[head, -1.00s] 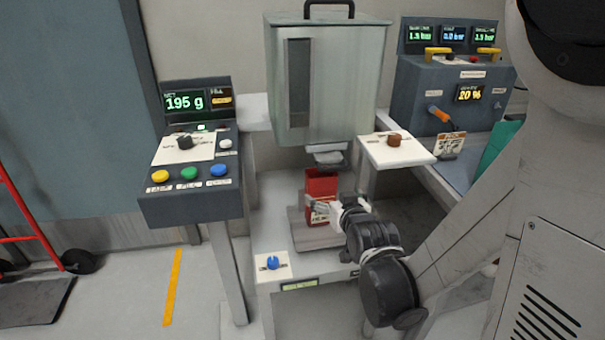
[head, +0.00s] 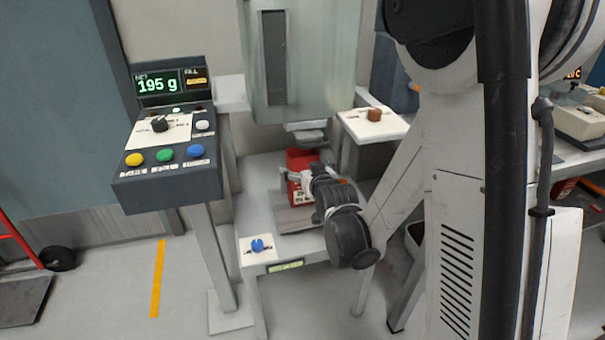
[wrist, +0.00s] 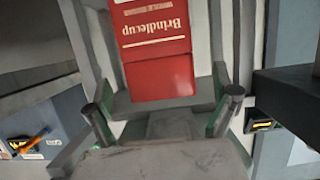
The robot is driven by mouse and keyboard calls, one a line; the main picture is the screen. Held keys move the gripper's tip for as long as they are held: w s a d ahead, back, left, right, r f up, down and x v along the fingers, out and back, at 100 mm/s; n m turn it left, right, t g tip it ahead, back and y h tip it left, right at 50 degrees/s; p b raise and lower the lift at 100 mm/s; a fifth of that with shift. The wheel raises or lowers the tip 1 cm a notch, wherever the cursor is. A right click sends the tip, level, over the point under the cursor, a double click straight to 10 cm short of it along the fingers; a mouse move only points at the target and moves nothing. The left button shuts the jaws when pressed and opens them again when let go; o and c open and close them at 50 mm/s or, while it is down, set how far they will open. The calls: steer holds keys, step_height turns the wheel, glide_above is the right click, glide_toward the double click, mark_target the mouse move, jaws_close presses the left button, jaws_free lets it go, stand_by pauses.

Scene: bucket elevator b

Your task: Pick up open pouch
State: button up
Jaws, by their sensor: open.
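The open pouch (head: 301,161) is red. It stands upright on the grey scale plate beneath the spout. My gripper (head: 305,181) is at its near side in the head view, covering part of its front. My gripper (wrist: 166,100) is open there, with one finger on each side of the pouch's picture position. I cannot tell whether the fingers touch it. The pouch's opening is hard to make out in either view.
A grey hopper (head: 305,65) and its spout (head: 307,134) hang close above the pouch. A control panel (head: 165,180) reading 195 g stands left. A white shelf with a brown knob (head: 374,115) is to the right. A blue knob (head: 257,245) sits at the table's front.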

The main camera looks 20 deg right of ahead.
mark_target(304, 167)
steer(key=x, duration=0.2)
steer(key=f+b+x, duration=0.1)
steer(key=x, duration=0.2)
steer(key=shift+s+d+r, duration=0.1)
steer(key=shift+s, duration=0.1)
steer(key=c, duration=0.8)
steer(key=shift+r, duration=0.1)
steer(key=shift+c, duration=0.2)
